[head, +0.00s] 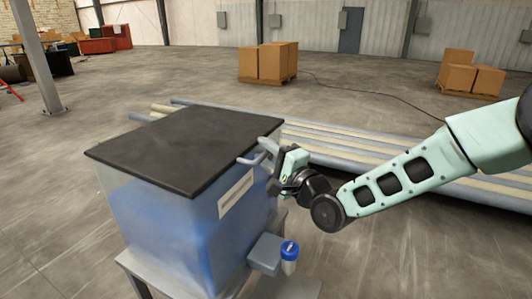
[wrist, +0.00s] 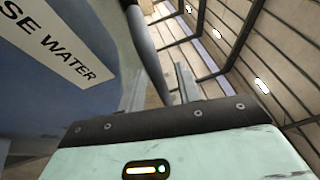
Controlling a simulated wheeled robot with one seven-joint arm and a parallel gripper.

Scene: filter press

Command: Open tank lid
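The tank (head: 160,230) is a clear box of blue liquid with a white label, and its flat black lid (head: 185,148) lies shut on top. A grey handle (head: 250,160) sticks out at the lid's right edge. My gripper (head: 272,166) is at this handle, beside the tank's right side. In the wrist view, the tank wall (wrist: 60,95) with its "WATER" label fills the left. A gap shows beside the right finger; the contact itself is hidden.
A grey box with a blue-capped bottle (head: 289,258) is at the tank's lower right, by the stand (head: 140,282). Long pipes (head: 340,145) lie on the floor behind my arm. Cardboard boxes (head: 268,61) stand far back. The floor left of the tank is clear.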

